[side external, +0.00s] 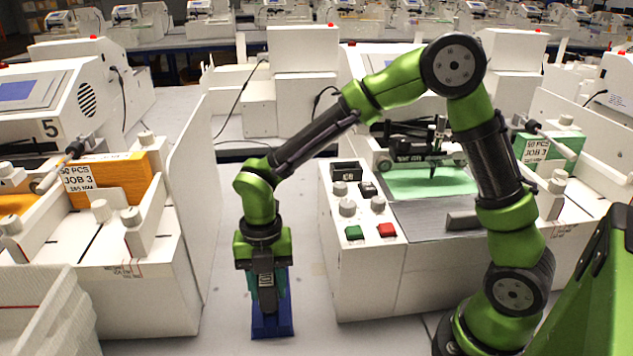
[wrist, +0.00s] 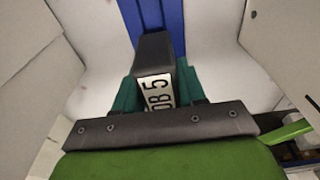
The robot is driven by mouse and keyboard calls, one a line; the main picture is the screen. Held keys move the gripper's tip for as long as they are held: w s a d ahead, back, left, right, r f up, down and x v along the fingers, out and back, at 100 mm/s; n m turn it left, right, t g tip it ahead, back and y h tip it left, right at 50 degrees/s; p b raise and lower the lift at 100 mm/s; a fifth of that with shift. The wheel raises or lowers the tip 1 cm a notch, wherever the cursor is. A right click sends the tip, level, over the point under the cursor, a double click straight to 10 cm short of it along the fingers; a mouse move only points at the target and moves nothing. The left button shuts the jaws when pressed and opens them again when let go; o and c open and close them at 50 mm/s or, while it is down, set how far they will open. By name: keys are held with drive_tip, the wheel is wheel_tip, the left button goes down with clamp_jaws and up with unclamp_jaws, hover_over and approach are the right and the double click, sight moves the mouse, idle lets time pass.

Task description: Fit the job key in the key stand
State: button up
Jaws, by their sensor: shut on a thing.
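The job key is a black block with a white label reading "OB 5" in the wrist view (wrist: 154,48); it also shows in the side view (side external: 266,296). My gripper (side external: 266,284) points down and is shut on the key, with a teal finger on each side of it in the wrist view (wrist: 153,88). The blue key stand (side external: 272,328) is on the table directly under my gripper. In the wrist view the stand (wrist: 152,14) runs up behind the key, in line with it. The key's lower end is hard to make out, so I cannot tell whether it is seated.
A white plotter (side external: 362,285) with green paper, knobs and buttons stands to the right of the stand. Another white machine (side external: 150,285) with an orange stack marked JOB 3 (side external: 112,182) stands to the left.

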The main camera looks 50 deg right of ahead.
drive_tip(key=shift+f, duration=1.2)
drive_tip(key=o, duration=1.1)
drive_tip(key=shift+o, duration=0.2)
wheel_tip(320, 180, up, 17)
drive_tip(key=w+d, duration=0.1)
drive_tip(key=shift+w+d+f, duration=0.15)
drive_tip(key=shift+w+d, duration=0.05)
drive_tip(key=shift+w, duration=0.05)
